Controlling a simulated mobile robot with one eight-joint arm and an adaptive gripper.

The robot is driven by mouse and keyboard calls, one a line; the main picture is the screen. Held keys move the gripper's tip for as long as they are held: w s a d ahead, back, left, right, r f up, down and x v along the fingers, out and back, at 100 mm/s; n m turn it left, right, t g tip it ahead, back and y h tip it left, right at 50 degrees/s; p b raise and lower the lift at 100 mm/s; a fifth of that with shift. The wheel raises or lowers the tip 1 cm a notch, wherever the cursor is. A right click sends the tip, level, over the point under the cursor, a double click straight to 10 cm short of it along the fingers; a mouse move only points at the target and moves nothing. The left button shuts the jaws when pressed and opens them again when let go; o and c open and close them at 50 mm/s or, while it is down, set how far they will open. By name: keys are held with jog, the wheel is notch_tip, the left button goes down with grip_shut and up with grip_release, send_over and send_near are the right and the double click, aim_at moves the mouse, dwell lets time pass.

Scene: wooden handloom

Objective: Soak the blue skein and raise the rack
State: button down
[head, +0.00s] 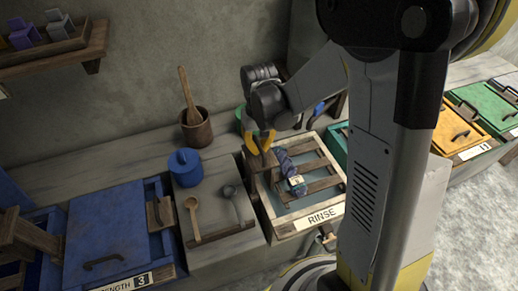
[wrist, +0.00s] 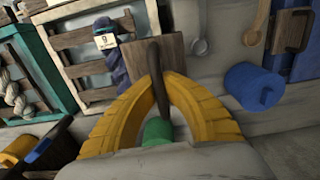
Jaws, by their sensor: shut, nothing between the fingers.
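The dark blue skein (head: 286,165) with a pale tag lies across the slatted wooden rack (head: 323,184) of the vat marked RINSE (head: 281,231). The skein also shows at the upper left in the wrist view (wrist: 118,68). A wooden plate with a dark upright handle (wrist: 157,78) stands at the rack's edge. My gripper (head: 262,148) has its yellow fingers shut with nothing held, close at this handle. In the wrist view the fingertips (wrist: 165,84) are around the handle's near end. I cannot tell whether they touch it.
A blue lidded vat marked STRENGTH 3 (head: 107,232) stands left. A blue pot (head: 185,167), a wooden spoon (head: 193,218) and a ladle (head: 237,203) are between. A wooden cup (head: 196,128) stands behind. Yellow (head: 457,129) and green (head: 490,108) lidded vats are right.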

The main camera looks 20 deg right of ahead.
jog(key=shift+r+p, duration=0.7)
jog(key=shift+r, duration=0.35)
jog(key=shift+c, duration=1.1)
grip_release()
jog(key=shift+f, duration=0.1)
notch_tip(320, 180, up, 7)
jog(key=p, duration=0.5)
